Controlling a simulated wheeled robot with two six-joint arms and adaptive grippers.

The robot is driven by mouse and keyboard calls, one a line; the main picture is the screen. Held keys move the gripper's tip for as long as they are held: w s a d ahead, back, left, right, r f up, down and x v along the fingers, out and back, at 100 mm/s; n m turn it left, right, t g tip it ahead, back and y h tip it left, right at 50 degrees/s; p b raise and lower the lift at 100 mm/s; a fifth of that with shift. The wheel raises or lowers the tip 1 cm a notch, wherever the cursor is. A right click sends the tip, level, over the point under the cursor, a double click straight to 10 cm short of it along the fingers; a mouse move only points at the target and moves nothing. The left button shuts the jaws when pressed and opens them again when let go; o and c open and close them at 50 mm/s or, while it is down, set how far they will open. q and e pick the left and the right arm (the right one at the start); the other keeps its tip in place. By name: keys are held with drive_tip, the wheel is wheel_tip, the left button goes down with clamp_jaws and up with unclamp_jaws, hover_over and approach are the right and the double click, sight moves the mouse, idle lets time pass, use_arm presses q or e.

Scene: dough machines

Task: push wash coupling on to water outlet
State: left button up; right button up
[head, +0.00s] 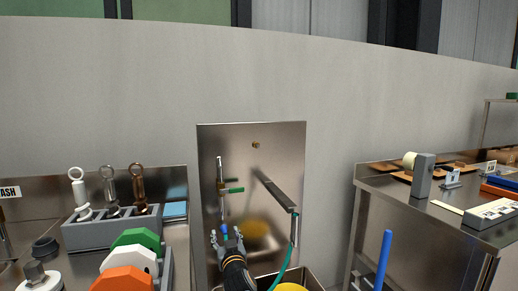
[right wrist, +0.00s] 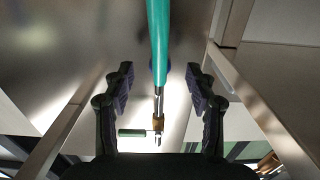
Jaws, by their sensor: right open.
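The water outlet pipe (head: 221,200) runs down the steel back panel and has a valve with a green lever (head: 235,190). The same pipe (right wrist: 159,103) and green lever (right wrist: 131,133) show in the right wrist view. A small blue piece, apparently the wash coupling (head: 224,230), is near the pipe's lower end; I cannot tell whether it is seated. My right gripper (head: 226,236) is just below it, open. In the right wrist view its fingers (right wrist: 160,89) stand apart on both sides of the pipe and a teal hose (right wrist: 158,35), touching neither. My left gripper is out of view.
A teal hose (head: 284,267) hangs beside a steel arm (head: 274,191) at the right of the panel (head: 285,150). A yellow bucket (head: 291,287) is below. Left are a grey rack (head: 90,235) and coloured discs (head: 125,280); right, a steel table (head: 430,225) and blue rod (head: 383,262).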

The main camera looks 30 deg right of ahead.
drive_tip(key=shift+s+a, duration=0.1)
drive_tip(key=shift+s, duration=0.25)
drive_tip(key=v, duration=1.2)
